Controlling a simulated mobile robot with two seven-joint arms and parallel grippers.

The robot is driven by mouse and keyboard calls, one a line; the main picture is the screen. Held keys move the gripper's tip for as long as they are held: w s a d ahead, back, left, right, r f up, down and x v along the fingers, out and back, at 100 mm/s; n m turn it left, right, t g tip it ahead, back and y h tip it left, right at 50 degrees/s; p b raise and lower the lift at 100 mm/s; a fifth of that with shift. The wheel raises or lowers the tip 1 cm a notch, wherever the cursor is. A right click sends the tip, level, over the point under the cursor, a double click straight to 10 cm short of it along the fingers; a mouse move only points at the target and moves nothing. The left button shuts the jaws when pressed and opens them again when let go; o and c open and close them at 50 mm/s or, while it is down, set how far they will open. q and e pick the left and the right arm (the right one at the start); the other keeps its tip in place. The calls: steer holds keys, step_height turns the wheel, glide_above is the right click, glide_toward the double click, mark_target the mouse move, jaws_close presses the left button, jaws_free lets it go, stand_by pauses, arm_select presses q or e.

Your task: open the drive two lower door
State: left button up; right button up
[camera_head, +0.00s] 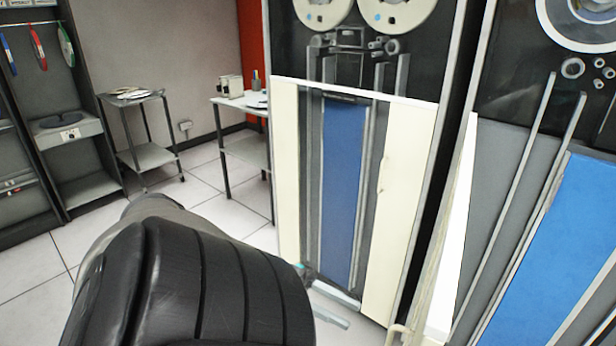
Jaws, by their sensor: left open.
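The middle tape drive (455,60) has a lower door (402,190) with cream side panels and a blue centre strip. My left gripper (333,304) is low in front of the bottom of this door, partly hidden behind my black forearm. Its pale fingers are apart, and I see nothing between them. I cannot tell whether they touch the door. A second drive (475,60) stands at the right, with a blue lower panel (560,235) and grey rails. No label tells which is drive two. My right gripper is not in view.
A cream edge and curved piece (397,334) stand between the two drives near the bottom. A small table (240,103) and a grey stand (148,157) are behind at the left. Dark shelving (80,150) is at far left. Tiled floor (215,212) between them is clear.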

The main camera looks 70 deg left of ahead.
arm_select(q)
steer(key=b+v, duration=0.1)
steer(key=v, duration=0.6)
steer(key=shift+a, duration=0.1)
stand_by(0.5)
